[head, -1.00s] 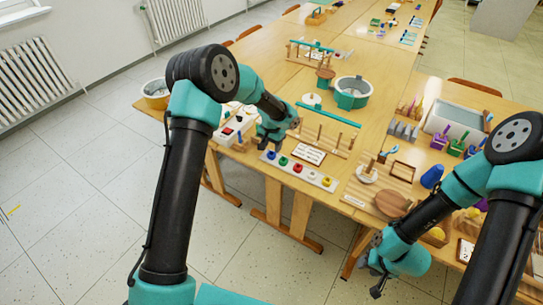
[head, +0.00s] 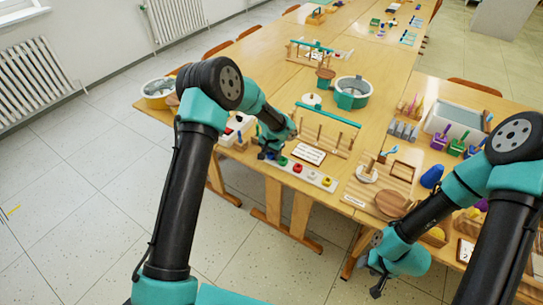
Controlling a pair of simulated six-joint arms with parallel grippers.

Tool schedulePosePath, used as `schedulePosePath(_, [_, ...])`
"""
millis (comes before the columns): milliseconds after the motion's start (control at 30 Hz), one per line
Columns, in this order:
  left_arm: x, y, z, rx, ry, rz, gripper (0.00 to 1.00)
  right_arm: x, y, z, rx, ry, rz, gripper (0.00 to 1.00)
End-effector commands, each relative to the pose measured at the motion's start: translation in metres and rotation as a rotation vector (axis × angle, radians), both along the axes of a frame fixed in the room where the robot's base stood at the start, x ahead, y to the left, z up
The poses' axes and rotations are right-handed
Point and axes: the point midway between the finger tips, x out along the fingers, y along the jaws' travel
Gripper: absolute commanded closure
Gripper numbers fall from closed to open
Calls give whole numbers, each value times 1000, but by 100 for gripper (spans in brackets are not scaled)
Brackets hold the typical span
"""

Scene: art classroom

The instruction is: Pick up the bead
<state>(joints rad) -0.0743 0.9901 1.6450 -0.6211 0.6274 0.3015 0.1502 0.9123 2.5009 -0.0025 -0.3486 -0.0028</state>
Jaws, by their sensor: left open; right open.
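Several coloured beads sit in a row on a white strip (head: 312,177) at the table's near edge. I make out a green bead (head: 282,160), a red bead (head: 297,168) and a yellow bead (head: 326,181). The blue bead at the row's left end is largely hidden by my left gripper (head: 268,153). That gripper is open, low over the strip's left end; I cannot tell whether it touches the bead. My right gripper (head: 372,280) is open and empty, off the table's near edge at the lower right.
A wooden rack with upright pegs and a teal bar (head: 328,115) stands just behind the strip. A framed card (head: 308,154) lies between them. A white box with a red part (head: 236,127) is left of my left gripper. A round wooden board (head: 391,203) lies to the right.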

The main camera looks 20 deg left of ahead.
Motion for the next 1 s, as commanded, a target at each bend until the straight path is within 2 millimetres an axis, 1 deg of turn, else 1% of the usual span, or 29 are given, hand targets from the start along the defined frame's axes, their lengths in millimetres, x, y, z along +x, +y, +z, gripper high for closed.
schedulePosePath(300, [0,0,0,0,1,0,50,0,0,0,0,0,0,57])
schedulePosePath(667, [0,0,0,0,1,0,84,0,0,0,0,0,0,57])
schedulePosePath(1000, [0,0,3,0,0,1,84,0,0,0,0,0,0,57])
